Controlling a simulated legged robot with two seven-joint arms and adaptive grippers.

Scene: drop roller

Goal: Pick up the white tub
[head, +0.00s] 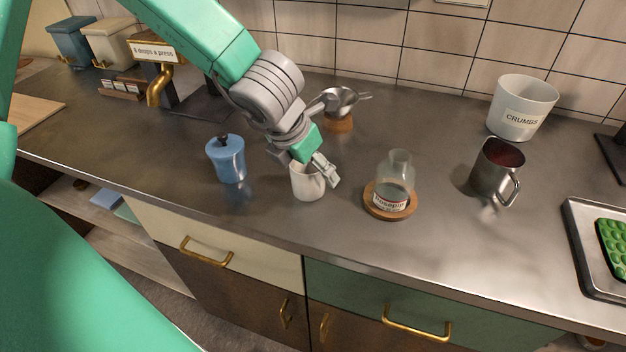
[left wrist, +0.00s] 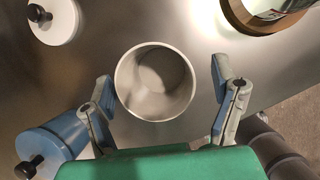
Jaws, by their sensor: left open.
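The white tub (head: 308,184) is a small, open, upright cylinder on the steel counter, near its front edge. My left gripper (head: 316,166) is over it, pointing down, and hides part of its rim. In the left wrist view the tub (left wrist: 155,82) looks empty and lies between the two spread fingers of the left gripper (left wrist: 163,74). Gaps show between the fingers and the tub wall. My right gripper is in neither view.
A blue lidded jar (head: 227,160) stands close on the left. A glass bottle (head: 396,172) on a wooden coaster is to the right. Farther right are a metal mug (head: 494,172), a CRUMBS bin (head: 521,107) and a tray (head: 588,240). A white lid (left wrist: 55,22) shows in the wrist view.

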